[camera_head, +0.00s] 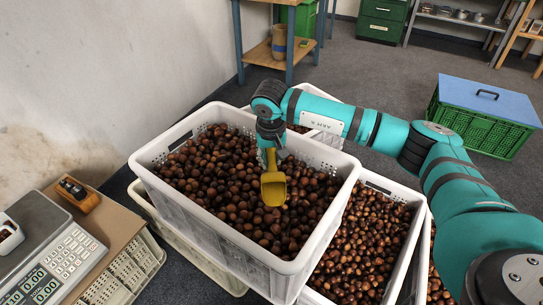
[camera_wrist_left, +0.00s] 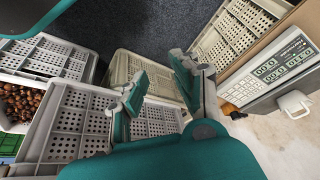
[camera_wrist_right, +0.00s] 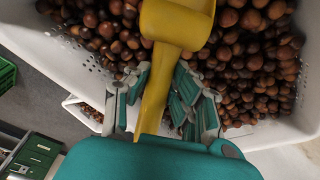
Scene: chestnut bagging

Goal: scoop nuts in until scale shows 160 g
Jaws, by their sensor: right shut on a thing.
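My right gripper (camera_head: 271,146) is shut on the handle of a yellow scoop (camera_head: 274,188), which hangs bowl down over the chestnuts (camera_head: 225,170) in the upper white crate (camera_head: 170,198). No nuts show in the scoop. The right wrist view also shows the scoop (camera_wrist_right: 178,25) between the fingers. My left gripper (camera_wrist_left: 160,92) is open and empty.
More chestnut crates (camera_head: 365,235) stand beside and below the upper crate. A green crate with a blue lid (camera_head: 487,105) stands at the right. The wall is at the left.

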